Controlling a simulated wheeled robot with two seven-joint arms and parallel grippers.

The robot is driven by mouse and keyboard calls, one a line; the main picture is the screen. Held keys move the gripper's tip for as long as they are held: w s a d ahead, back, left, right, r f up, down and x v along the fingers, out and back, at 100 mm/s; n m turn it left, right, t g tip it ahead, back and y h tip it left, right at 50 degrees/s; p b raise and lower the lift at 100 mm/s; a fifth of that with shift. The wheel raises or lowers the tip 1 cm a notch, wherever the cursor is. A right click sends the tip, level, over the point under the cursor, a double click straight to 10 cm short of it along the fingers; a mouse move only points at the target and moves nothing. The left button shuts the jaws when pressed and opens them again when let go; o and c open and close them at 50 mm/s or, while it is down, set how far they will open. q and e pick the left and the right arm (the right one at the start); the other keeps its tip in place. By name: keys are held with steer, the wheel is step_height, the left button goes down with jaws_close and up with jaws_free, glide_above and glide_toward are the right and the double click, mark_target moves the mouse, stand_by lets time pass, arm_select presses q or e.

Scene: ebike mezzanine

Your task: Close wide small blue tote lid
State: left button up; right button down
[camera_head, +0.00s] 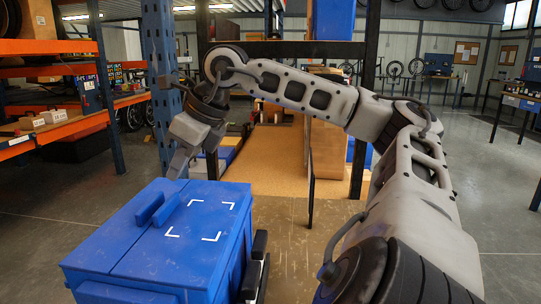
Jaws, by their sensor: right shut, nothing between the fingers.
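A blue tote (228,262) stands at the lower left of the head view. Its blue lid (190,232) has two panels that lie flat across the top, with a raised grip on each side of the seam and white corner marks on the right panel. My right arm reaches in from the right and bends down at the left. My right gripper (179,163) is shut and empty at the far edge of the lid, pointing down. I cannot tell whether its fingertips touch the lid. My left gripper is out of view.
An orange and blue shelf rack (66,130) with goods stands on the left, its blue upright (160,75) close behind my right gripper. A dark-framed rack with cardboard boxes (327,160) is straight ahead. The grey floor at right is open, with workbenches farther back.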

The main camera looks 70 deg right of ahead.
arm_select(q)
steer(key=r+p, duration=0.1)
steer(key=p, duration=0.1)
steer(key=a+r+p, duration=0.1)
steer(key=p, duration=0.1)
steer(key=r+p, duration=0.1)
steer(key=p, duration=0.2)
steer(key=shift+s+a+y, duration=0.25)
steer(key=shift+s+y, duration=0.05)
arm_select(e)
step_height(320, 180, up, 14)
